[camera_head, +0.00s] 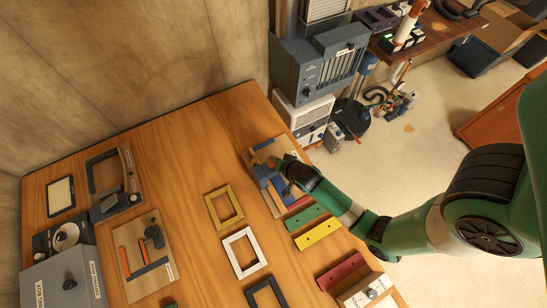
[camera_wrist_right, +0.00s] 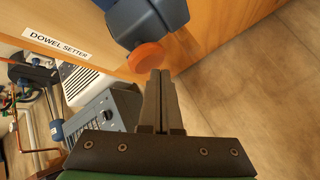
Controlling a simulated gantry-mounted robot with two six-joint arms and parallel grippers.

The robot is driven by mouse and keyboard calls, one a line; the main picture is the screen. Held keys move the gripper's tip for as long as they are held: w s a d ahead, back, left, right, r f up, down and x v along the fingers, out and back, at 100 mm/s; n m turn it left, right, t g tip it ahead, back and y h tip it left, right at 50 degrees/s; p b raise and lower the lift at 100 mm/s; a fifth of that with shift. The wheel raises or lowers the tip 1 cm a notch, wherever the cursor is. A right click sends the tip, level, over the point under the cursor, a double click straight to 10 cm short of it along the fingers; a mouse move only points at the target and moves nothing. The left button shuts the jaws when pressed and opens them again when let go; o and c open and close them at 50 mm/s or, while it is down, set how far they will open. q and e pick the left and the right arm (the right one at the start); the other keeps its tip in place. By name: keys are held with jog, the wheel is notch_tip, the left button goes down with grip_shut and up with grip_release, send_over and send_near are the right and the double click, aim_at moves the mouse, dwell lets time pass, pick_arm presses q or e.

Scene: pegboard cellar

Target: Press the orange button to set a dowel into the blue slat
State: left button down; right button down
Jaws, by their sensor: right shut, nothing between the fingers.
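The dowel setter is a blue press on a pale wooden board (camera_head: 254,157) at the table's far right edge. In the wrist view its blue body (camera_wrist_right: 152,18) carries the round orange button (camera_wrist_right: 146,57). My right gripper (camera_wrist_right: 161,74) is shut and empty, its fingertips right beside the button's edge; I cannot tell whether they touch. In the head view the right gripper (camera_head: 284,169) reaches the press from the right and covers part of it. A blue strip (camera_head: 277,198) shows on the board below the press and may be the blue slat. I see no dowel. My left gripper is not in view.
Green (camera_head: 306,218), yellow (camera_head: 318,234) and red (camera_head: 341,270) slats lie near the right edge. Yellow (camera_head: 212,210) and white (camera_head: 229,245) frames lie mid-table. A second board (camera_head: 125,263) and grey devices stand left.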

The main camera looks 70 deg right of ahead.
jog(key=shift+f+b, duration=0.85)
jog(key=shift+f, duration=0.25)
dwell(0.9)
jog(key=shift+r, duration=0.15)
jog(key=shift+r+p, duration=1.35)
jog(key=shift+p, duration=0.1)
notch_tip(320, 180, up, 5)
jog(key=p, duration=0.5)
